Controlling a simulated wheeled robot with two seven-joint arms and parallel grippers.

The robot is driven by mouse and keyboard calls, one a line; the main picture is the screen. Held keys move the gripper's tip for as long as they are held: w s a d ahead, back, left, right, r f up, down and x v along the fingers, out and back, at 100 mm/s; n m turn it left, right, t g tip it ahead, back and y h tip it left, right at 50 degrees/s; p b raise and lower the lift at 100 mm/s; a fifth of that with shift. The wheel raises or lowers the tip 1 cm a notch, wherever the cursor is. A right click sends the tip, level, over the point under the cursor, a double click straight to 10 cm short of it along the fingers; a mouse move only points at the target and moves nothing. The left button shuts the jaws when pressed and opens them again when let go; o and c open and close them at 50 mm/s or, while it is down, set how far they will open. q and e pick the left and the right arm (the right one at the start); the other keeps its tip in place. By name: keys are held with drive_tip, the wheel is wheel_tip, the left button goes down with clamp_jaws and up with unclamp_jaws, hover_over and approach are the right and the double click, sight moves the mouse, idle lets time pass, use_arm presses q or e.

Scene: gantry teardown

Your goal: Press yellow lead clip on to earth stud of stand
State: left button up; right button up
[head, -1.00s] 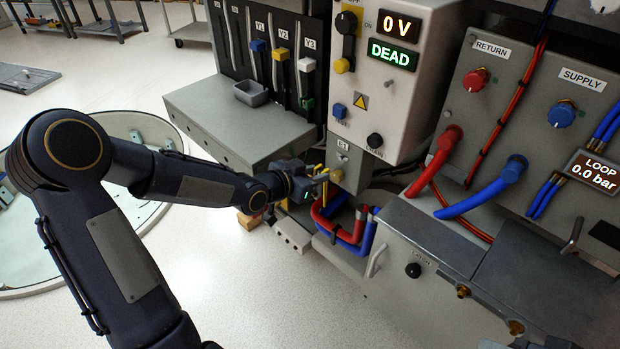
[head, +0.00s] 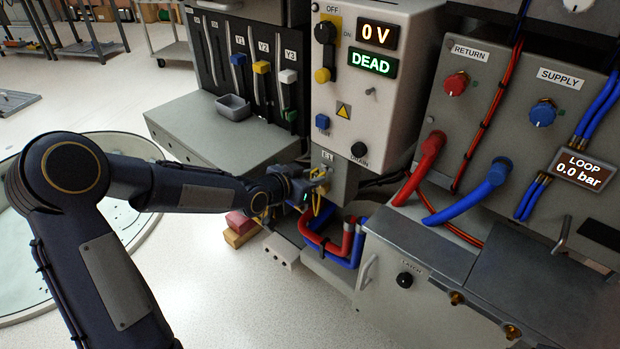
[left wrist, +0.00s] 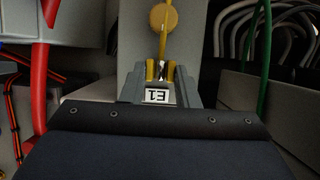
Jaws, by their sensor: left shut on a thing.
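The grey stand (head: 338,184) with the E1 label (head: 327,155) is below the white cabinet. My left gripper (head: 318,179) is at its front, just below that label. In the left wrist view the gripper (left wrist: 160,75) is shut on the yellow lead clip (left wrist: 151,70), close to the E1 label (left wrist: 157,96). The yellow lead (left wrist: 163,45) runs from the fingers past a round brass-coloured disc (left wrist: 165,18) on the stand; in the head view it hangs below the gripper. The fingers hide the earth stud, so I cannot tell whether the clip is seated on it.
Red and blue hoses (head: 345,245) curve just below the gripper. A grey bench (head: 215,140) with a small tray (head: 233,107) is to the left, and a metal cabinet (head: 410,250) is to the right. Red and tan blocks (head: 241,230) lie on the floor.

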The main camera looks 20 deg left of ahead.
use_arm(q)
drive_tip(key=shift+w+d+b, duration=0.25)
drive_tip(key=shift+w, duration=0.2)
drive_tip(key=shift+w+d+b, duration=0.2)
drive_tip(key=shift+w+b, duration=0.05)
drive_tip(key=shift+w, duration=0.2)
idle(0.4)
drive_tip(key=shift+w, duration=0.2)
drive_tip(key=o, duration=1.1)
drive_tip(key=shift+o, duration=0.2)
drive_tip(key=f+p+v, duration=0.1)
drive_tip(key=p+v, duration=0.4)
drive_tip(key=v, duration=0.6)
drive_tip(key=shift+s+a+f, duration=0.15)
drive_tip(key=shift+s+f, duration=0.05)
drive_tip(key=shift+s, duration=0.3)
